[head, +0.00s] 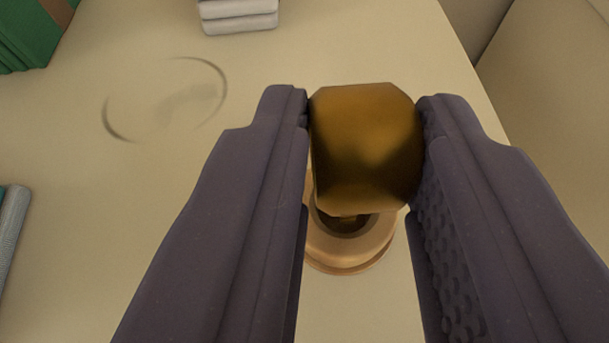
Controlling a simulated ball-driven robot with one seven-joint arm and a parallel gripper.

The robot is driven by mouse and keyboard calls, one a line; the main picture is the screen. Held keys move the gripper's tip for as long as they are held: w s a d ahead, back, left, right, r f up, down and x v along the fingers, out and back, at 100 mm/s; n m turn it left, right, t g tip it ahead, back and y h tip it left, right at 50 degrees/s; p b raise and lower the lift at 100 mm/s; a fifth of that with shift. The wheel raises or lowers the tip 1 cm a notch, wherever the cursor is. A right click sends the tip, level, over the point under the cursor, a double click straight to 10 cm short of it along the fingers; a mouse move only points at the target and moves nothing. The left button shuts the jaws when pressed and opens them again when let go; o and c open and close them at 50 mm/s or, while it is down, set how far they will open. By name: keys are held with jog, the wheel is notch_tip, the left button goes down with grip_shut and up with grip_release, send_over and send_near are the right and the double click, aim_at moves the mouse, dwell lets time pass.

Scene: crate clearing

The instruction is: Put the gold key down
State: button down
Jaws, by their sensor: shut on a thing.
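The gold key (365,145) shows as a blocky, shiny gold end between the two dark fingers of my gripper (365,140). My gripper is shut on it, with a finger against each side. A round, tan-orange ring-shaped thing (352,262) with a dark opening is just below the gold end in the picture. The key hides its upper part. I cannot tell whether the key reaches into the opening or is apart from it.
The pale tabletop (130,220) is mostly clear on the left, with a faint ring mark. A green box-like thing (30,35) is at the top left, a grey-white stack (238,14) at the top, and a grey-teal thing (12,230) at the left edge. The table's edge runs down the right.

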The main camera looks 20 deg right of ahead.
jog(key=shift+f, duration=0.85)
jog(key=shift+r, duration=0.1)
jog(key=c, duration=0.8)
grip_release()
